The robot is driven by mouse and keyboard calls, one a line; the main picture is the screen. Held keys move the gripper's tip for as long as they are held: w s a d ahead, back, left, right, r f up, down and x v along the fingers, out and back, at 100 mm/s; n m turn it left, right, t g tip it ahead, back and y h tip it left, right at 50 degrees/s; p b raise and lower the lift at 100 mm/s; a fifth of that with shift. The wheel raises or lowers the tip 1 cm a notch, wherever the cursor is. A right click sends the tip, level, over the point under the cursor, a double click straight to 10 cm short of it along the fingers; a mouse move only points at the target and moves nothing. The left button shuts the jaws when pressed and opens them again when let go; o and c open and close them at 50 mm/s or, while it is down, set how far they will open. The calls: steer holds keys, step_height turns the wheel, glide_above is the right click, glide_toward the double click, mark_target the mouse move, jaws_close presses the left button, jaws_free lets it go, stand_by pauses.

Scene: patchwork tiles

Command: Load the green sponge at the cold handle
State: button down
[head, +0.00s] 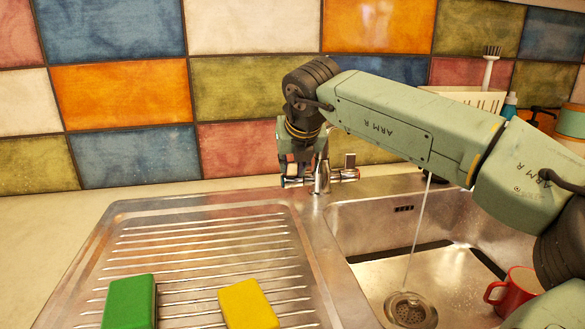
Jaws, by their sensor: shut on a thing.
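A green sponge (131,302) lies on the ribbed drainboard at the lower left, cut off by the bottom edge. The chrome tap (322,178) stands behind the sink near the tiled wall. Its right handle (350,167) is clear of my gripper. My gripper (292,181) points down at the tap's left side and is shut on the left handle, which it mostly hides. I see no mark showing which handle is cold. My gripper is well away from the green sponge.
A yellow sponge (248,304) lies right of the green one. A thin stream (414,235) falls to the drain (410,309) in the basin. A red mug (516,291) is at the basin's right. A white rack (470,98) with a brush stands behind. The left counter (45,240) is clear.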

steer(key=shift+r, duration=0.1)
steer(key=c, duration=1.4)
jaws_free()
steer(key=v, duration=1.2)
